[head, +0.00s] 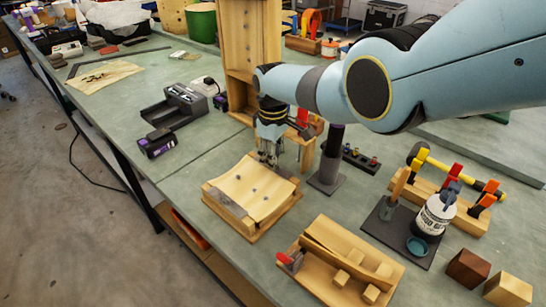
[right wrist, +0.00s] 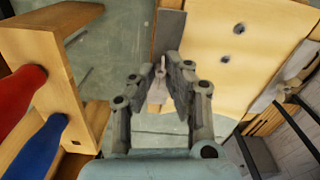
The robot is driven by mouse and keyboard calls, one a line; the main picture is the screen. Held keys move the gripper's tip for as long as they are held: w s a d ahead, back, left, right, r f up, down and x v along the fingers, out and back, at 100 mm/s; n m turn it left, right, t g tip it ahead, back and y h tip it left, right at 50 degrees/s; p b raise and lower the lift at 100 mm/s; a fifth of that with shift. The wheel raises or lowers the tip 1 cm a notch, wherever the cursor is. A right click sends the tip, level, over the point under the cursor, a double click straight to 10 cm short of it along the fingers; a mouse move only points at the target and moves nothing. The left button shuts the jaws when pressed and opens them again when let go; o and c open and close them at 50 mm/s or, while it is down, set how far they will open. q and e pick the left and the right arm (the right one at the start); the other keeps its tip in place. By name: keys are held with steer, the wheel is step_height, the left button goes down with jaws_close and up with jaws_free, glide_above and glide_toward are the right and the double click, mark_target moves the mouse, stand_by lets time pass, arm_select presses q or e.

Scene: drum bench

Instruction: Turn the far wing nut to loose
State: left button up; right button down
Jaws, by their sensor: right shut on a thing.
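A pale, curved wooden sheet (head: 250,184) with dark spots lies on a wooden base with a grey bar at each end. My right gripper (head: 268,160) reaches down from above at the far end of this piece. In the right wrist view its fingers (right wrist: 160,82) stand on both sides of the small grey far wing nut (right wrist: 160,70), shut on it. The far grey bar (right wrist: 168,32) runs up from there. In the head view the fingers hide the far wing nut. The near grey bar (head: 226,204) is at the left end. My left gripper is not in view.
A tall wooden frame (head: 238,70) stands behind the gripper. A dark post on a plate (head: 328,180) is close on the right. A wooden tray with blocks (head: 340,262), a white bottle (head: 435,215) and a tool rack (head: 440,190) crowd the right.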

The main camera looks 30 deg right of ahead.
steer(key=c, duration=1.3)
jaws_free()
steer(key=shift+c, duration=0.2)
step_height(320, 180, up, 12)
steer(key=shift+c, duration=0.4)
